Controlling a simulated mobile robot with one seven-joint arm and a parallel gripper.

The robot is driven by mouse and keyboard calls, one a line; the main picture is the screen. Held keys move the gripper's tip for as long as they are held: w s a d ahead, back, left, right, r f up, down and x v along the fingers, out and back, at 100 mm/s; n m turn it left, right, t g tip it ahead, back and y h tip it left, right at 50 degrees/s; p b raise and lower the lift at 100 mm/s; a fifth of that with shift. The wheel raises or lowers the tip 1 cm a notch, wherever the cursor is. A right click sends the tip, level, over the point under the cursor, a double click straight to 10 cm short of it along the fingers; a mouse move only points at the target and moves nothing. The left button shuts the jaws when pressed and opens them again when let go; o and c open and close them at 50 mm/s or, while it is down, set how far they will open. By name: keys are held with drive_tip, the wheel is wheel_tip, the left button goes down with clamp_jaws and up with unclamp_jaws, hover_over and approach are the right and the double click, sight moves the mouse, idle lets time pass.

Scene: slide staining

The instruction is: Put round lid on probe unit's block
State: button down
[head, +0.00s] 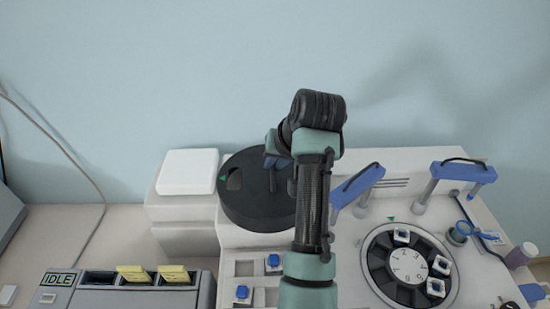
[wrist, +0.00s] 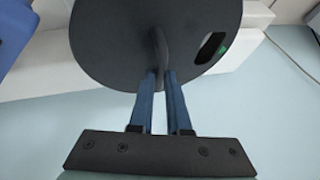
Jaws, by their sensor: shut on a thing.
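The round lid (head: 250,206) is a thick black disc with a dark slot and a small green mark near its left edge. My gripper (head: 277,152) is shut on the upright fin at the lid's middle. The wrist view shows the blue fingers of my gripper (wrist: 163,75) closed on either side of that fin, with the lid (wrist: 105,40) filling the top. The lid is over the left part of the white probe unit (head: 385,158). What lies under the lid is hidden, and I cannot tell whether it rests on the block.
A white box (head: 188,172) stands left of the lid. Blue-topped arms (head: 463,174) and a numbered dial (head: 407,265) are on the right. A grey device (head: 120,296) reading IDLE holds yellow pieces (head: 174,274) at front left. My arm hides part of the unit.

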drive_tip(key=shift+f, duration=0.25)
drive_tip(key=c, duration=0.9)
unclamp_jaws()
drive_tip(key=shift+v, duration=6.05)
